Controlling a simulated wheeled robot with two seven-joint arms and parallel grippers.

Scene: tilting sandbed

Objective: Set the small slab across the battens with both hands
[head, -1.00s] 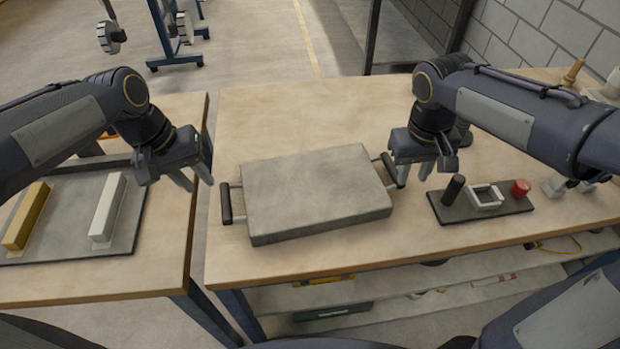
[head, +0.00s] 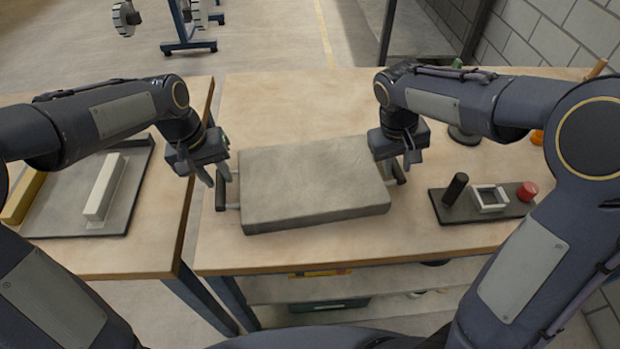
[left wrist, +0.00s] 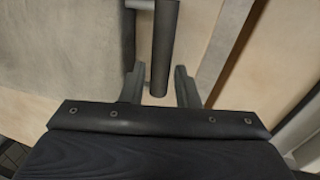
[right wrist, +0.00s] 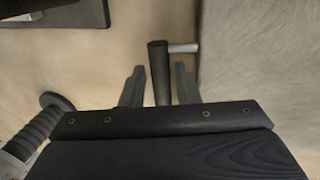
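The grey slab (head: 315,185) lies flat on the right table, with a dark bar handle at each end. My left gripper (head: 218,178) is open at the slab's left handle (head: 221,196); in the left wrist view this handle (left wrist: 165,45) stands between the spread fingers. My right gripper (head: 402,163) is open at the right handle (head: 398,174); in the right wrist view that handle (right wrist: 158,65) stands between the spread fingers, with gaps showing on both sides.
A dark plate (head: 455,212) with a black post, a square white frame and a red button (head: 527,191) lies right of the slab. A narrow gap separates the two tables. The right table (head: 290,105) is clear behind the slab.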

